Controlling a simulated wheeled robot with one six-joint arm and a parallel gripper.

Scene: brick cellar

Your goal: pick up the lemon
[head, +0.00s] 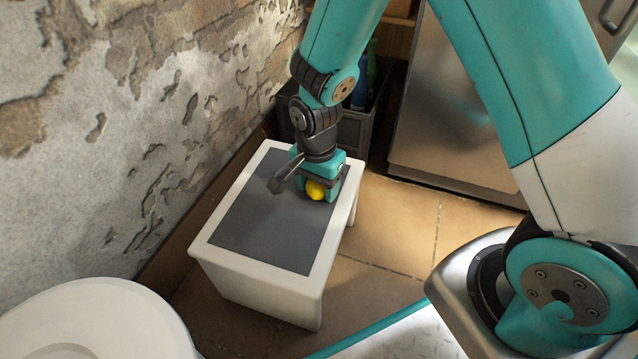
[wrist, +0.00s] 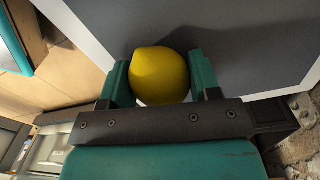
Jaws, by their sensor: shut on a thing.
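The yellow lemon (head: 316,190) is at the far end of a small white table with a dark grey top (head: 262,225). My gripper (head: 319,188) is over that end of the table, pointing down, and is shut on the lemon. In the wrist view the lemon (wrist: 160,76) sits between the two teal fingers (wrist: 161,82), one on each side of it. The lower part of the lemon is hidden by the gripper body in the wrist view. I cannot tell whether the lemon touches the tabletop or is slightly above it.
A peeling brick wall (head: 120,120) runs along the left. A dark crate (head: 354,130) with bottles stands behind the table, and a metal cabinet (head: 445,110) is at the back right. A round white object (head: 95,315) is at the lower left. Tiled floor (head: 395,225) is open right of the table.

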